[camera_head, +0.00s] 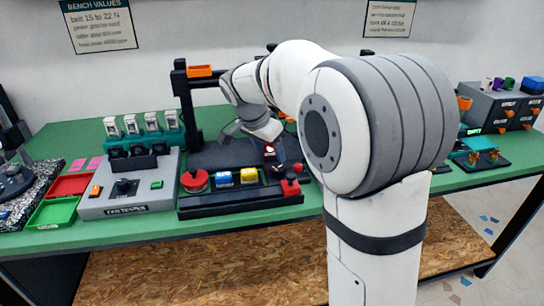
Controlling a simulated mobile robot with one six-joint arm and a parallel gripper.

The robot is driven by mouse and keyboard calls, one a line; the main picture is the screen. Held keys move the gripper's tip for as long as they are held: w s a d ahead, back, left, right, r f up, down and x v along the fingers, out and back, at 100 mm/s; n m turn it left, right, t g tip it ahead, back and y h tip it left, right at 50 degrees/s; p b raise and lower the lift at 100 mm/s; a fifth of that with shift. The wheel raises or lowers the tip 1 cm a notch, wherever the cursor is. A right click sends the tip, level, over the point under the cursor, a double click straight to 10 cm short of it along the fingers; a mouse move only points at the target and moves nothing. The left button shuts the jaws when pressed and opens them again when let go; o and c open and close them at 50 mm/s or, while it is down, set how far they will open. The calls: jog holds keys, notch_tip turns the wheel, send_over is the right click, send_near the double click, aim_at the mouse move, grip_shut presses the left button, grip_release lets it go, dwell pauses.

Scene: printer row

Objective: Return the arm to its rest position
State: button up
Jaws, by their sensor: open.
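My white and grey arm rises from the lower right and bends over the green bench (420,186). Its far end hangs down over the black 3D printer (240,200). My gripper (273,162) is small and dark in this view, just behind the printer's front panel and near its red knob (290,187). It is open, and I see nothing held in it. Whether it touches the printer cannot be told. My arm hides the printer's right side and part of the bench behind it.
A grey tester box (130,190), a red tray (70,185) and a green tray (53,212) are left of the printer. A rack of several white-topped pieces (132,126) stands behind. A grey bin unit (497,106) stands at the right.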

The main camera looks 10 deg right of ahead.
jog(key=shift+s+a+r, duration=0.1)
jog(key=shift+a+r, duration=0.05)
jog(key=shift+r, duration=0.2)
jog(key=s+d+r+n+y+p, duration=0.1)
jog(key=s+n+p, duration=0.4)
jog(key=s, duration=0.8)
jog(key=s+d+r+n+y+p, duration=0.1)
jog(key=s+n+p, duration=0.4)
jog(key=s, duration=0.8)
notch_tip(320, 180, up, 2)
jog(key=shift+s+d+r+n+y+p, duration=0.15)
jog(key=shift+s+d+n+y+p, duration=0.3)
jog(key=shift+y, duration=0.45)
